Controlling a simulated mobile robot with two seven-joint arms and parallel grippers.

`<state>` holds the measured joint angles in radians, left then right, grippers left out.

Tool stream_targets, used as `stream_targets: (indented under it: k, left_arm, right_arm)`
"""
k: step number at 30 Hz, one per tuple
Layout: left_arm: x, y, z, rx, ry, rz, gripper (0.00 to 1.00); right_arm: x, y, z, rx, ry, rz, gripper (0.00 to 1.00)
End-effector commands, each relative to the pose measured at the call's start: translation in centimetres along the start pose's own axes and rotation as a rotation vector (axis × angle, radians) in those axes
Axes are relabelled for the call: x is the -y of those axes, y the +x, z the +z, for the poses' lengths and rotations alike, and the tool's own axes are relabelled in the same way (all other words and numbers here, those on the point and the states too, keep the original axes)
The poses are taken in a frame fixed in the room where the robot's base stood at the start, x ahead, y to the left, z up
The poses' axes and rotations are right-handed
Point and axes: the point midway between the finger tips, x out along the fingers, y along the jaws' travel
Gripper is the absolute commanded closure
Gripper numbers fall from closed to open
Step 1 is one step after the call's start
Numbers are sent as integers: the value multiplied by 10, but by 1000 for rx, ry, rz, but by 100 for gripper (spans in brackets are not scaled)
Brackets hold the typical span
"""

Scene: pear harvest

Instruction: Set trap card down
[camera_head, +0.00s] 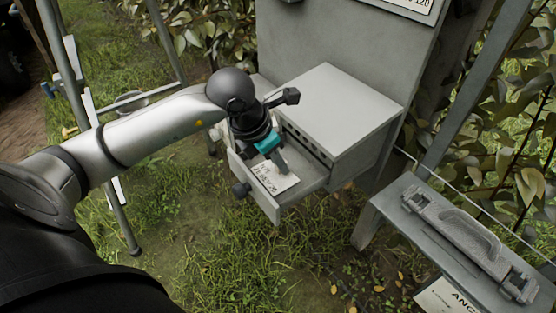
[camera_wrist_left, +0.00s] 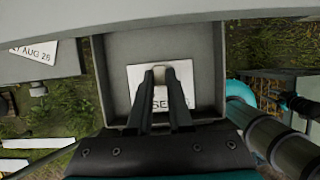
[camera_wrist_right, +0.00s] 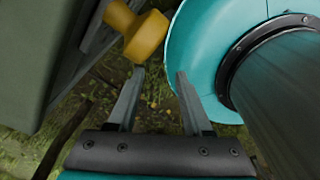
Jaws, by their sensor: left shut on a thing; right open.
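The trap card (camera_head: 275,178) is white with dark print and lies in or just above the pulled-out drawer (camera_head: 268,206) of the grey box. My left gripper (camera_head: 284,170) reaches down into the drawer and is shut on the card. In the left wrist view the fingers (camera_wrist_left: 160,72) cover the middle of the card (camera_wrist_left: 138,78), with the drawer walls around it. I cannot tell whether the card touches the drawer floor. My right gripper (camera_wrist_right: 160,74) is open and empty, seen only in the right wrist view.
The grey box (camera_head: 340,105) stands against a grey panel (camera_head: 345,40). A shelf at the right holds a grey handled tool (camera_head: 465,240). A yellow knob (camera_wrist_right: 147,40) is close to my right fingertips. Another printed white label (camera_wrist_left: 38,52) lies left of the drawer.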

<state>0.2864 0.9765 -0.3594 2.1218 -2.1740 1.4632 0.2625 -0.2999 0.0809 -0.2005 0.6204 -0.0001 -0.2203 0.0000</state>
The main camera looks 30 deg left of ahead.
Motion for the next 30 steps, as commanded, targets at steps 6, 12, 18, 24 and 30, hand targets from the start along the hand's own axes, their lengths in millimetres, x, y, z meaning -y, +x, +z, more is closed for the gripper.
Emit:
stream_targets:
  k: [6,12,18,24,30]
  left_arm:
    - [0,1,0,0,0,0,61]
    - [0,1,0,0,0,0,52]
    - [0,-2,1,0,0,-1,52]
    - [-1,-32,2,2,3,4,52]
    - [-1,-77,2,2,2,5,52]
  right_arm:
    - [0,1,1,1,0,0,50]
    - [0,1,1,2,1,0,50]
    - [0,-2,1,2,1,0,50]
    - [0,-8,0,2,1,0,50]
    - [0,-14,0,1,1,0,50]
